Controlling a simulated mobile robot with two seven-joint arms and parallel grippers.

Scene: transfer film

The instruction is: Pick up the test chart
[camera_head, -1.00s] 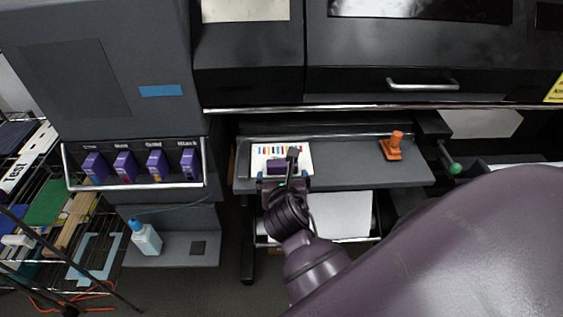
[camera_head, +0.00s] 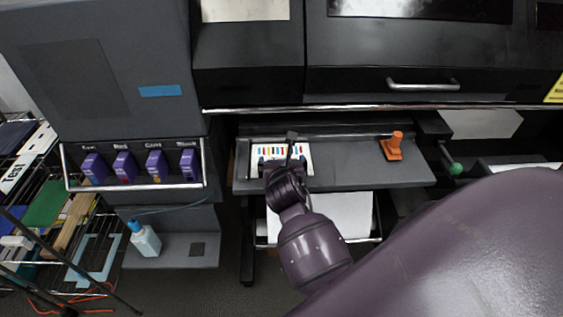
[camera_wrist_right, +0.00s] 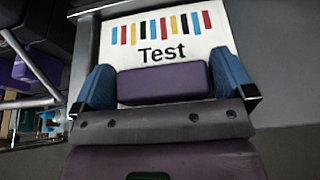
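The test chart (camera_head: 297,151) is a white sheet with coloured stripes, lying on the grey shelf of the printer. In the right wrist view the chart (camera_wrist_right: 160,30) shows its stripes and the word "Test"; its lower part is hidden behind my gripper. My right gripper (camera_head: 281,161) is over the chart's near part. In the wrist view its two blue fingers stand wide apart with the purple palm between them, so the gripper (camera_wrist_right: 165,75) is open and holds nothing. I cannot tell whether the fingers touch the sheet. My left gripper is not in view.
An orange clamp-like object (camera_head: 391,148) stands on the grey shelf (camera_head: 350,175) to the right. The printer's front rail (camera_head: 360,108) runs above the shelf. Purple ink cartridges (camera_head: 157,166) and a bottle (camera_head: 145,239) are to the left. White sheets (camera_head: 340,215) lie below.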

